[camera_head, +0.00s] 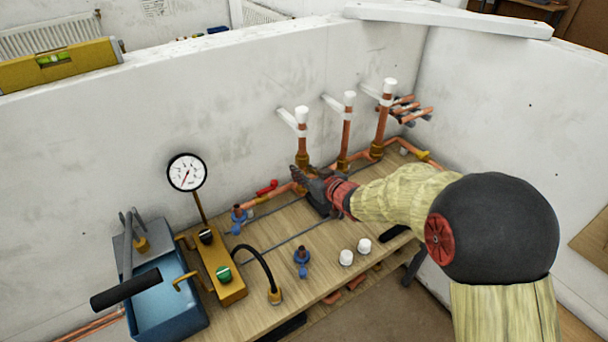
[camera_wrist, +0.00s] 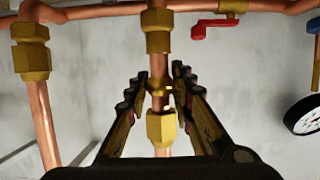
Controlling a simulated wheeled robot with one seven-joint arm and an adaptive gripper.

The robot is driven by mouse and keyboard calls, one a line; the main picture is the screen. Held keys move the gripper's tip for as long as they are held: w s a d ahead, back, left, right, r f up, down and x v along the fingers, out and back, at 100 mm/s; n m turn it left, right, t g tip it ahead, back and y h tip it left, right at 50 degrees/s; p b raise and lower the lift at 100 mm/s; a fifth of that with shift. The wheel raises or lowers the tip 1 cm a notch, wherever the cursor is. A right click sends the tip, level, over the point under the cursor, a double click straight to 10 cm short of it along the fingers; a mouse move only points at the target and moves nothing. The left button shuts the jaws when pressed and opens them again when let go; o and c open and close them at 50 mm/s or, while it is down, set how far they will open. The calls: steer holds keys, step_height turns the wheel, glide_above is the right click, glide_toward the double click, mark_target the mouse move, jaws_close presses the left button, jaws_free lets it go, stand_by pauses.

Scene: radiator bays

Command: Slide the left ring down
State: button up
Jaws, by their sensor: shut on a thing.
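The left copper pipe (camera_head: 302,140) stands upright by the wall with a white cap on top. In the wrist view, which looks upside down, it runs down the middle. The left ring (camera_wrist: 160,90) is a thin brass band on this pipe, between a brass fitting (camera_wrist: 157,28) at the top of the picture and a brass nut (camera_wrist: 162,129) nearer my palm. My gripper (camera_head: 303,175) is at the low part of the left pipe, its fingers on either side of the ring and shut on it. The head view hides the ring behind my gripper.
The middle pipe (camera_head: 347,130) and right pipe (camera_head: 383,120) stand to the right. A red valve lever (camera_head: 267,187) is just left of my gripper. A gauge (camera_head: 187,172), a blue pump box (camera_head: 168,300) and white caps (camera_head: 346,257) are on or by the bench (camera_head: 325,275).

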steer(key=shift+c, duration=1.1)
steer(key=shift+f, duration=0.1)
steer(key=shift+f+b, duration=0.8)
steer(key=shift+f, duration=0.35)
steer(key=o, duration=0.5)
steer(key=shift+f, duration=0.1)
steer(key=o, duration=0.5)
steer(key=shift+s+r, duration=0.1)
steer(key=shift+r, duration=0.1)
